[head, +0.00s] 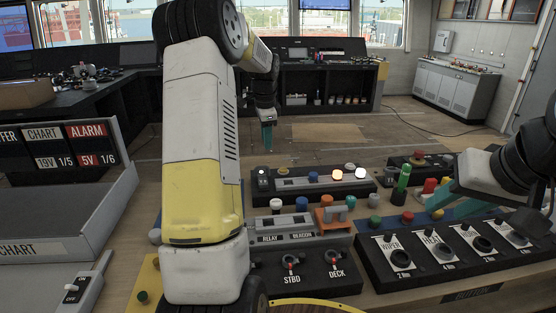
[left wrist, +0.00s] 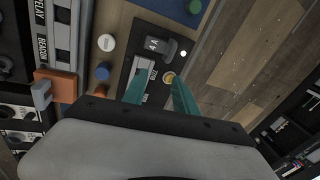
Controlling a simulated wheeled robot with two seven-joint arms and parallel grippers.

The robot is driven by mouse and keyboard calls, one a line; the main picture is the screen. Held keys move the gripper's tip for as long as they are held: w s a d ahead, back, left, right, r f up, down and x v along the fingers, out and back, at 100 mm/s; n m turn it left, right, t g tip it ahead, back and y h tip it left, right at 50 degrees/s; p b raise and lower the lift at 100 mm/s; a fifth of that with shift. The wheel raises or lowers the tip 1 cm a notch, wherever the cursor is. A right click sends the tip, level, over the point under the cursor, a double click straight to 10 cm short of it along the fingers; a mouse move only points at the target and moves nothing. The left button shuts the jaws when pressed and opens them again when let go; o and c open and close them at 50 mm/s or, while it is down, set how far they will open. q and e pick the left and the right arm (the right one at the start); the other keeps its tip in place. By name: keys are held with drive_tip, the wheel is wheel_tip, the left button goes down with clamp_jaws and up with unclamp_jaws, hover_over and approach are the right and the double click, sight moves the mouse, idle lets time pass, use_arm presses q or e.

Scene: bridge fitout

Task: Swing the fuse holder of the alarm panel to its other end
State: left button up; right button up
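A low black panel (head: 358,187) with a grey strip and lit lamps stands past the RELAY/BEACON panel. At its left end is a dark block (head: 262,181); the left wrist view shows this block (left wrist: 156,45) marked "4 V", with a rounded dark grey part. I cannot tell if this is the fuse holder, and read no ALARM label on the panel. My left gripper (head: 267,137) points down above and behind the panel, apart from it. Its teal fingers (left wrist: 162,93) are spread with nothing between them. My right gripper (head: 455,209) is over the right-hand switch panel, partly hidden.
An ALARM sign (head: 88,131) reading "5V 1/6" stands at left by a grey tray (head: 75,205). The RELAY/BEACON panel (head: 290,238) has an orange bracket (head: 333,217) beside it. A knob panel (head: 445,255) fills the right. My left arm hides the middle left.

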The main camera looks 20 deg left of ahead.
use_arm(q)
drive_tip(key=m, duration=0.1)
approach(262, 167)
drive_tip(key=x, duration=0.8)
drive_tip(key=shift+w+a+r, duration=0.1)
drive_tip(key=shift+w, duration=0.1)
clamp_jaws()
idle(1.0)
